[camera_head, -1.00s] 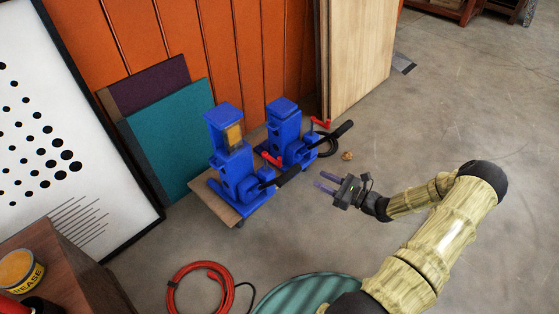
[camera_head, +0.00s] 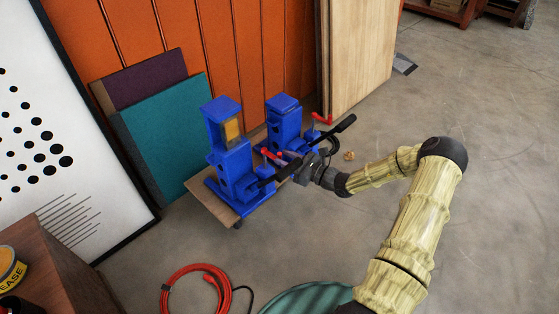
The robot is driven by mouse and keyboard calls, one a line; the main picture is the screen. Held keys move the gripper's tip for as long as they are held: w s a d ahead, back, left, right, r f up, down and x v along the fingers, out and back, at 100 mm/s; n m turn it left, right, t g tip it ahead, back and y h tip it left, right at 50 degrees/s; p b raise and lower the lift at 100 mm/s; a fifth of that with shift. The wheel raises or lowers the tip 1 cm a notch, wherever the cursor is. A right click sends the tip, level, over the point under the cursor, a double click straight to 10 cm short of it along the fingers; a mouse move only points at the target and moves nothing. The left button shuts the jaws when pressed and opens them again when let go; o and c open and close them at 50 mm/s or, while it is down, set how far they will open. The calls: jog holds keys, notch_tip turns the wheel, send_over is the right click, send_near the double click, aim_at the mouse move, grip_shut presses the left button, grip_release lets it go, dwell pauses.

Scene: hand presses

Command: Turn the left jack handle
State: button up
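Two blue jacks stand side by side on a low wooden board (camera_head: 212,205). The left jack (camera_head: 232,160) is taller and has a yellow plate on its upper part. Its black handle (camera_head: 284,173) sticks out to the right and up, with a red lever (camera_head: 270,155) near its base. The right jack (camera_head: 284,122) has its own black handle (camera_head: 345,123) and a red lever. My gripper (camera_head: 291,160) is at the outer end of the left jack's handle. Its fingers are small and overlap the handle, so I cannot tell whether they are open or closed on it.
A red hose coil (camera_head: 180,270) lies on the floor in front. A brown box (camera_head: 60,275) with a grease tin (camera_head: 10,268) stands at the lower left. Wooden panels (camera_head: 360,55) lean behind the right jack.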

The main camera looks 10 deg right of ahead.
jog(key=shift+b+x, duration=0.4)
jog(key=shift+x, duration=1)
grip_shut()
jog(key=shift+d, duration=0.2)
